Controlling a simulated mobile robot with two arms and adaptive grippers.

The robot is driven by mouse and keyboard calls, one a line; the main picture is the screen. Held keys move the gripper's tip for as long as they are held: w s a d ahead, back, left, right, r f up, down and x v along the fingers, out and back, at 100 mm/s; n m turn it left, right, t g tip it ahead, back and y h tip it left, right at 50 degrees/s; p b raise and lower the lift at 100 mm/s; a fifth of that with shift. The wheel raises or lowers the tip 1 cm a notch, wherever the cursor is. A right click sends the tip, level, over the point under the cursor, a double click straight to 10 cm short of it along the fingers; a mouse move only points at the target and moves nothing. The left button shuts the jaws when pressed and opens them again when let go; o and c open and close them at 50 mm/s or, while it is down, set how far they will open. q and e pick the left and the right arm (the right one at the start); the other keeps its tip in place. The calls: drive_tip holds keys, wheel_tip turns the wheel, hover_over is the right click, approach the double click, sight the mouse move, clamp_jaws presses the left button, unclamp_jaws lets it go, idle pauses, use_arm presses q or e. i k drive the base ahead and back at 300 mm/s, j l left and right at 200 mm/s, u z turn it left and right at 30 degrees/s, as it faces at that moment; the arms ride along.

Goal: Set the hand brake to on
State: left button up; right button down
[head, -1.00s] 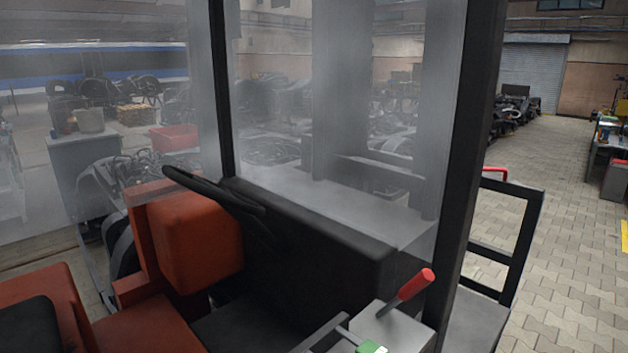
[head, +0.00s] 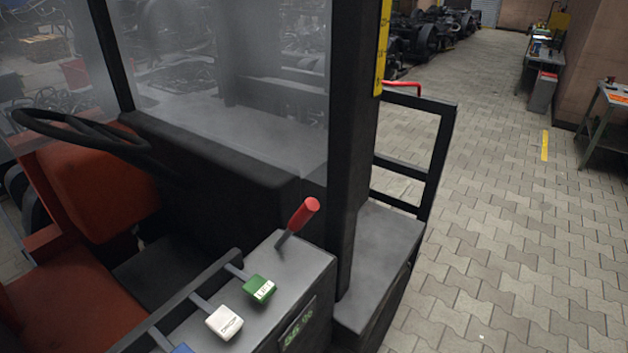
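The hand brake is most likely the lever with the red grip (head: 304,213) in the head view. It rises from the grey console (head: 318,262) at the right of the cab and leans up and to the right. Its short dark shaft meets the console top at its lower left. Neither of my grippers shows in the head view, and nothing touches the lever.
A green lever knob (head: 259,288) and a white one (head: 224,322) stand on the console, with a blue one (head: 181,349) at the bottom edge. A black post (head: 355,150) rises behind the lever. A steering wheel (head: 85,135) is at left. Paved floor (head: 490,230) is clear at right.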

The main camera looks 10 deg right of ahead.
sight(311, 205)
drive_tip(key=i+l+u, duration=0.1)
drive_tip(key=l, duration=0.6)
drive_tip(key=i+l+u, duration=0.1)
drive_tip(key=l, duration=0.6)
drive_tip(key=i+l+u, duration=0.1)
drive_tip(key=l, duration=0.6)
drive_tip(key=i+l, duration=0.15)
drive_tip(key=l, duration=0.6)
drive_tip(key=l+u, duration=0.1)
drive_tip(key=u, duration=1.25)
